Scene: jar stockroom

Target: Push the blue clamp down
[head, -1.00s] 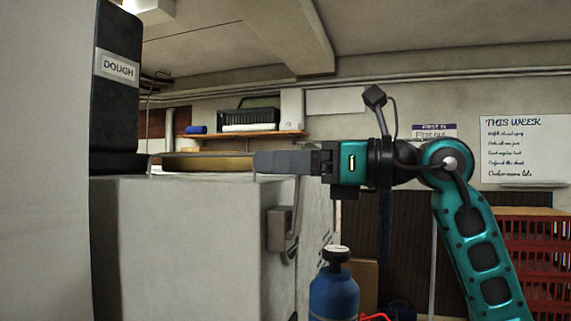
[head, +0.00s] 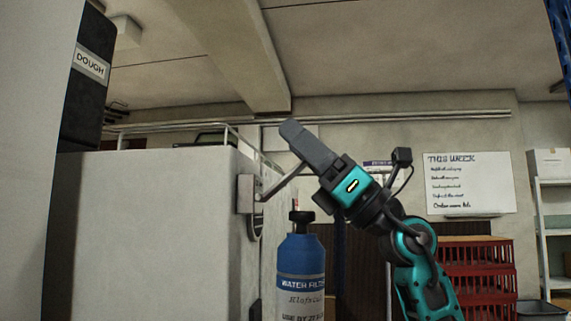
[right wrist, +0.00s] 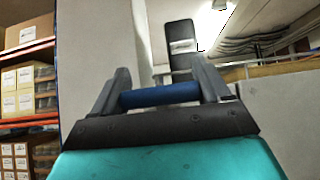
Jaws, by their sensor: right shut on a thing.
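My right gripper (head: 290,131) points up and to the left in the head view, beside the large grey cabinet (head: 150,230). In the right wrist view its two fingers (right wrist: 160,85) are shut on the blue clamp (right wrist: 160,95), a blue bar running across between them. In the head view the blue bar is hidden by the fingers. The clamp's grey lever (head: 284,183) shows, slanting from a bracket (head: 248,193) on the cabinet's side up and right to the gripper. My left gripper is not in view.
A blue water filter bottle (head: 301,262) stands just below the gripper. A metal rail (head: 175,126) runs along the cabinet top, with a black DOUGH container (head: 86,85) at left. Red crates (head: 477,270) and shelves (head: 553,220) stand at right.

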